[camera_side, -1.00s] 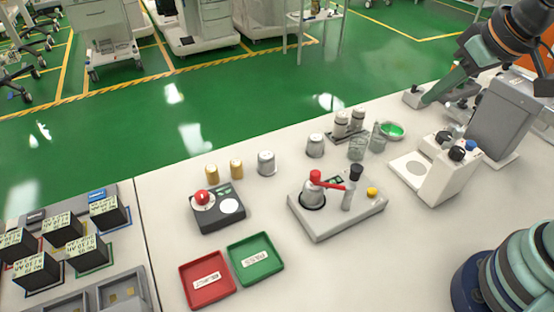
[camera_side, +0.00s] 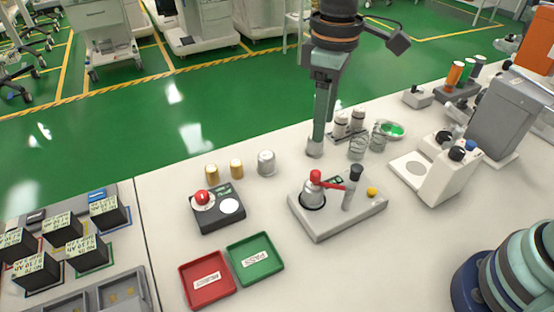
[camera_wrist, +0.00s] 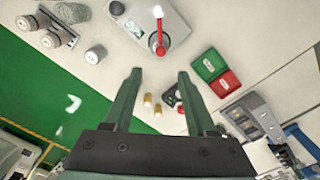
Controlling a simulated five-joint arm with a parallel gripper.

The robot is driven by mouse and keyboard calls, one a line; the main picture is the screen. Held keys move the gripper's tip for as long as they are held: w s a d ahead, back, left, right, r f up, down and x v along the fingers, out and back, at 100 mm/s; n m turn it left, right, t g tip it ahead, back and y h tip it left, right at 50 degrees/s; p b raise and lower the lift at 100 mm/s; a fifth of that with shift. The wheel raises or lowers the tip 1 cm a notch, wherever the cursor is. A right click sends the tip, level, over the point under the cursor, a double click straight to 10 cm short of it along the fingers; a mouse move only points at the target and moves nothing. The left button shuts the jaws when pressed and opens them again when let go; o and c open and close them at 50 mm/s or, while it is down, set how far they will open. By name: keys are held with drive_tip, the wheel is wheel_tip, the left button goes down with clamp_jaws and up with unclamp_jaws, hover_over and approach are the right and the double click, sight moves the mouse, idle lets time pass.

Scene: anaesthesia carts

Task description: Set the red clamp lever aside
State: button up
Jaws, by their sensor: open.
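The red clamp lever (camera_side: 331,184) lies across a grey fixture (camera_side: 337,222), from a red knob on a silver dome to a black-topped post. In the wrist view the lever (camera_wrist: 159,38) shows ahead of the fingertips, with the fixture (camera_wrist: 178,26) under it. My gripper (camera_side: 317,138) points down behind the fixture in the side view, overlapping a small silver cylinder; I cannot tell its height above the table. In the wrist view my gripper (camera_wrist: 160,76) has its two fingers apart with nothing between them, clear of the lever.
Red (camera_side: 206,293) and green (camera_side: 249,272) trays lie at the front. A dark box with a red button (camera_side: 202,197) stands left of the fixture. Brass cylinders (camera_side: 236,169), silver weights (camera_side: 357,121) and a coil spring (camera_side: 357,148) stand behind. Bare table lies right of the trays.

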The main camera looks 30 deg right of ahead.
sight(316, 172)
wheel_tip(316, 172, down, 12)
drive_tip(key=shift+a+f, duration=0.1)
idle(0.5)
clamp_jaws()
idle(1.3)
